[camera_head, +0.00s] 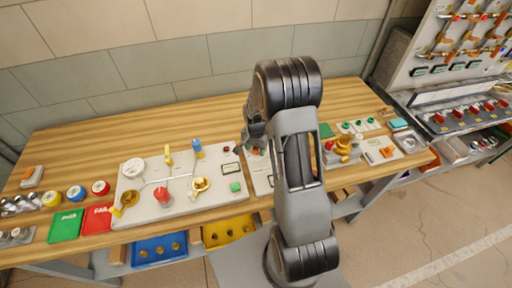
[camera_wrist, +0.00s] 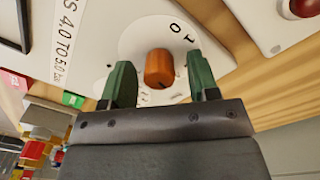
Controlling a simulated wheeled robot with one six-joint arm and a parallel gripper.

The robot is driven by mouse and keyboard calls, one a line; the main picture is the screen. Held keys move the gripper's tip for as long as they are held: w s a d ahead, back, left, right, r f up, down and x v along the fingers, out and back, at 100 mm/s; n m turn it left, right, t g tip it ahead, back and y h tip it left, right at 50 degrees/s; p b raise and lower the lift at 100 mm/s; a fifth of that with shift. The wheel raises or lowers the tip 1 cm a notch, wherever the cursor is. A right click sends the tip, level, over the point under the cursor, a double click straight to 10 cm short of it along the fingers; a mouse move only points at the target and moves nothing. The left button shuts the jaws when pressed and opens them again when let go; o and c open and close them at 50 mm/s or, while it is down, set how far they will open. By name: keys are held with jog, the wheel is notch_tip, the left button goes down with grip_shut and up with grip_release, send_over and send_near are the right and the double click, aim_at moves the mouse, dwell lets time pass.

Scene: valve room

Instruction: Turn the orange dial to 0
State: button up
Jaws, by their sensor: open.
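The orange dial (camera_wrist: 159,68) shows in the wrist view as a short knob on a round white scale plate (camera_wrist: 135,42). The digits 0 and 1 are readable near its upper right edge; other marks lie below, partly hidden. A dark mark shows on the knob's lower front, but its exact pointing is hard to read. My gripper (camera_wrist: 160,84) is open, with one green finger on each side of the dial and a gap to both. In the head view my arm hides the dial, and my gripper (camera_head: 256,146) is mostly hidden over the white panel.
A white panel with a red knob (camera_head: 163,196) and valves stands left of my arm. A brass valve (camera_head: 343,145) stands to the right. A red button (camera_wrist: 305,7) is near the dial plate. Green (camera_head: 65,225) and red FAIL mats lie at the bench's left.

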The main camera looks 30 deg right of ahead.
jog(key=shift+c, duration=0.3)
jog(key=c, duration=0.9)
jog(key=shift+o, duration=0.2)
